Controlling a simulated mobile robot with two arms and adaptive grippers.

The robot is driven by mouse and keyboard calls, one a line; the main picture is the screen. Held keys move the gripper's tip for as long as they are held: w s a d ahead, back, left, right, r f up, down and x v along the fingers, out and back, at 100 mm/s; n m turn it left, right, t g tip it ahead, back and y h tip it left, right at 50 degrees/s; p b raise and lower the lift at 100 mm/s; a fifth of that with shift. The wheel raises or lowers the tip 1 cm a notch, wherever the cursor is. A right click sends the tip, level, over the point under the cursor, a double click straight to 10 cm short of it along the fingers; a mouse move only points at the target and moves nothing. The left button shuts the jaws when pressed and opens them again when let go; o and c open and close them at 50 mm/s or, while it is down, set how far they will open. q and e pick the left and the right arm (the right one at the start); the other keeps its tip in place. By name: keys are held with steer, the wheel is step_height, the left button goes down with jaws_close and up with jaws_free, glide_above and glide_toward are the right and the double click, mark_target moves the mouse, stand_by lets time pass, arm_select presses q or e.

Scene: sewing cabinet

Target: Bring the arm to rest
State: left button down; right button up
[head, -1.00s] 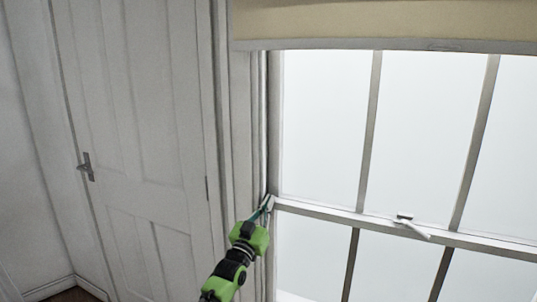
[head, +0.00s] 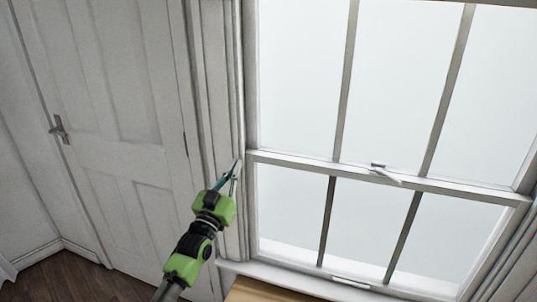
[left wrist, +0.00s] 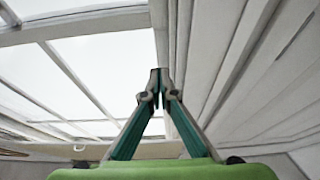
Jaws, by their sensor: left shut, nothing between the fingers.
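My left gripper (head: 235,166) is green with dark joints and teal fingers. In the head view it points up in front of the left side of the window frame, with its arm coming from the bottom. In the left wrist view its fingertips (left wrist: 160,75) meet, shut with nothing between them. Beyond them are the window and pale wall panelling. My right gripper is not in view.
A tall sash window (head: 400,90) with a latch (head: 384,172) fills the right side. A white panelled door (head: 105,110) with a handle (head: 59,129) is at left. A wooden top (head: 258,291) shows at the bottom, and dark floor (head: 70,280) at lower left.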

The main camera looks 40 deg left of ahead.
arm_select(q)
steer(key=s+d+f+m+g+h, duration=0.25)
steer(key=s+d+f+g, duration=0.25)
steer(key=d+f, duration=0.55)
steer(key=s+d+f+m+g+h, duration=0.2)
steer(key=s+d+f+g+h, duration=0.15)
steer(key=d+f, duration=0.7)
steer(key=s+d+f+g, duration=0.2)
steer(key=s+d+g, duration=0.1)
steer(key=s, duration=0.5)
steer(key=s+d+f+g, duration=0.2)
steer(key=s+d+g, duration=0.1)
steer(key=s, duration=0.5)
steer(key=s+d+f+g, duration=0.3)
steer(key=s+d, duration=0.1)
steer(key=s, duration=0.4)
step_height(320, 180, down, 24)
steer(key=g, duration=0.1)
steer(key=s+a+f+g, duration=0.1)
steer(key=s+f, duration=0.8)
steer(key=s+a+f+m, duration=0.1)
steer(key=s+a+f, duration=0.1)
steer(key=s+f, duration=0.7)
steer(key=shift+s+a+g, duration=0.25)
steer(key=shift+s+g, duration=0.1)
steer(key=shift+s, duration=0.05)
steer(key=shift+f, duration=0.1)
